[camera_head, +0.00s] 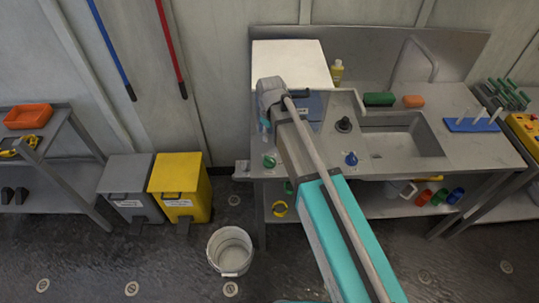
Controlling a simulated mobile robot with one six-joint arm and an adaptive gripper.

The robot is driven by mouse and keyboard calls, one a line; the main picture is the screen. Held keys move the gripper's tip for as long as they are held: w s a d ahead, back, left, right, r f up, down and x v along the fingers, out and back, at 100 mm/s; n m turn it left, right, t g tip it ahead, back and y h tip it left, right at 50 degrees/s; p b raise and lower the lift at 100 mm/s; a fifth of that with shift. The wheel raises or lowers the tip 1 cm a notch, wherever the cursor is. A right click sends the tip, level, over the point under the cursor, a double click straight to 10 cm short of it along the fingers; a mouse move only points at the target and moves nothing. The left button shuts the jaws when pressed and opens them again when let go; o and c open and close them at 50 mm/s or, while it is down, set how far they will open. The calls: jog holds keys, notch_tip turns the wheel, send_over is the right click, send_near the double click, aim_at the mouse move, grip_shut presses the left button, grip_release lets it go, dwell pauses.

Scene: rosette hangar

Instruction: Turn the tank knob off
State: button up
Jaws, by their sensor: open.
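A steel sink bench (460,155) stands at the right, with a basin. A green round knob-like part (269,161) and a blue one (351,158) are at its front edge. A black knob-like part (344,125) stands beside the basin. I cannot tell which of these is the tank knob, or how any is turned. A white box (290,62) is at the bench's back left, with a blue labelled item (311,106) below it. My arm reaches over the bench's left part and hides some of it. My gripper cannot be made out.
A grey bin (126,180) and a yellow bin (184,180) stand left of the bench. A white bucket (230,255) is on the floor. A small bottle (264,130) is close to my arm. The floor at the left front is clear.

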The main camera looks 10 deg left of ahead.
aim_at(269, 159)
jog(key=shift+a+f, duration=0.15)
jog(key=shift+f, duration=0.05)
dwell(0.4)
notch_tip(269, 159, down, 13)
jog(key=b, duration=1.3)
jog(key=shift+f+b, duration=0.2)
jog(key=shift+b, duration=0.2)
grip_shut()
